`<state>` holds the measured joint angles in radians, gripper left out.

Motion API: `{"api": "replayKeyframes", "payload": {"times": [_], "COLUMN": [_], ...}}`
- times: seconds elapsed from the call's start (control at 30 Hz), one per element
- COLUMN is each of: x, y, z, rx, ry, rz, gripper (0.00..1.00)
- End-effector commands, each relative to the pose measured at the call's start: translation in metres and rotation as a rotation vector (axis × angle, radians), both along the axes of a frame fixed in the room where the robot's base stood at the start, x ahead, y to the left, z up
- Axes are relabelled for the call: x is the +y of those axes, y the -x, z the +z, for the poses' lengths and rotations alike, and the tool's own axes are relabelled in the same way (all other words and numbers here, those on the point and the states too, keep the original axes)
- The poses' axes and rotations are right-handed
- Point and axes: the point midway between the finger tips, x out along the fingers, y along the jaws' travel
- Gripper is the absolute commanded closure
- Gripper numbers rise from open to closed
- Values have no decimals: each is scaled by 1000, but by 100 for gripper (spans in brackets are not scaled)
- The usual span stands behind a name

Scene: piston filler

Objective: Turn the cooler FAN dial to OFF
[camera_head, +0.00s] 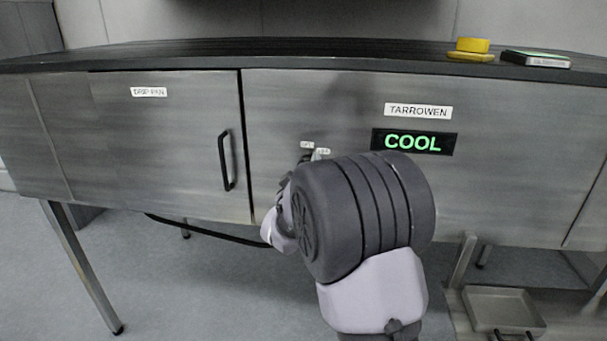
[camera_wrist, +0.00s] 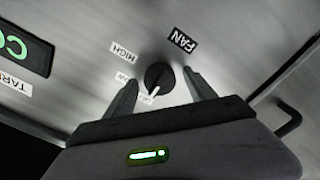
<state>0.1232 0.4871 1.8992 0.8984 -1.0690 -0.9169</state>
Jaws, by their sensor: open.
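The FAN dial is a round black knob (camera_wrist: 159,77) with a white pointer mark, in the middle of the wrist view. The mark points down and slightly left, toward a small partly hidden label (camera_wrist: 146,99) too blurred to read surely. A LOW label (camera_wrist: 122,77) and a HIGH label (camera_wrist: 124,52) are left of the knob; the FAN plate (camera_wrist: 183,40) is above right. My gripper (camera_wrist: 160,79) is open, one finger either side of the knob, with visible gaps; contact is not apparent. In the head view my wrist hides most of the dial; two small labels (camera_head: 307,145) show above it.
The steel cooler front carries a green COOL display (camera_head: 413,142) and a TARROWEN plate (camera_head: 418,111) right of the dial. A door handle (camera_head: 226,160) stands out at left. A tray (camera_head: 503,309) is low right.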

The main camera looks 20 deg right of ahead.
Motion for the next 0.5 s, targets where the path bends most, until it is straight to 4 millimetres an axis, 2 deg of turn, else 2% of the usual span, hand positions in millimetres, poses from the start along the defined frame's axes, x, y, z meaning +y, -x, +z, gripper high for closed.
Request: {"api": "replayKeyframes", "payload": {"times": [0.17, 0.5], "x": [17, 78], "y": [23, 113], "z": [1, 1], "rx": [2, 1], "ry": [0, 0], "rz": [3, 4], "gripper": [36, 36]}}
